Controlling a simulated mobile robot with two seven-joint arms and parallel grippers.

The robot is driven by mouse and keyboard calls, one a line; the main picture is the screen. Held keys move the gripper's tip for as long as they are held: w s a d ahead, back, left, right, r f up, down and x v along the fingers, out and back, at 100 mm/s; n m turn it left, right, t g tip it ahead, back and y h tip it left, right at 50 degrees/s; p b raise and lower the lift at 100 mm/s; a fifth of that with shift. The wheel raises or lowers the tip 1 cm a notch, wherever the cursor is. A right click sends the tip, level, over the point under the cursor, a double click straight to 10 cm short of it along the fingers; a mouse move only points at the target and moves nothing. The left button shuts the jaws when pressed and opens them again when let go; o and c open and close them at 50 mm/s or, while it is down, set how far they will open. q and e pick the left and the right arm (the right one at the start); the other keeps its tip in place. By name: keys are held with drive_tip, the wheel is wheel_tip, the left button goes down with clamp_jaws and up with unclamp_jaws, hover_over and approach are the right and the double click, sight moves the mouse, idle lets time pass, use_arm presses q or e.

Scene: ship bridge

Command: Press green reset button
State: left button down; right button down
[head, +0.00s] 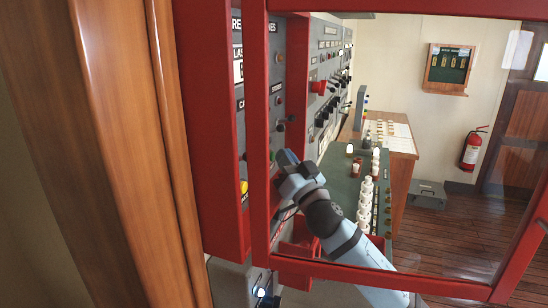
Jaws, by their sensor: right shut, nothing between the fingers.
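My right gripper (284,158) reaches in from the lower right, with its arm seen through the glass of a red-framed door. It is shut and empty, with its tip close to the face of the grey control panel (279,98). A small green button (272,156) shows on the panel just left of the gripper tip. I cannot tell whether the tip touches it. My left gripper is not in view.
The open red-framed door (260,120) fills the foreground. A yellow button (243,187) sits lower left on the panel. A wooden pillar (115,150) stands at left. A green-topped console (349,184) stands behind my arm; a fire extinguisher (472,150) hangs at the back.

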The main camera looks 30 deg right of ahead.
drive_tip(key=shift+w+a, duration=0.15)
idle(0.6)
drive_tip(key=shift+s+d, duration=0.55)
drive_tip(key=shift+s, duration=0.05)
drive_tip(key=s+d, duration=0.3)
drive_tip(key=shift+s+d, duration=0.1)
drive_tip(key=shift+s, duration=0.3)
idle(0.9)
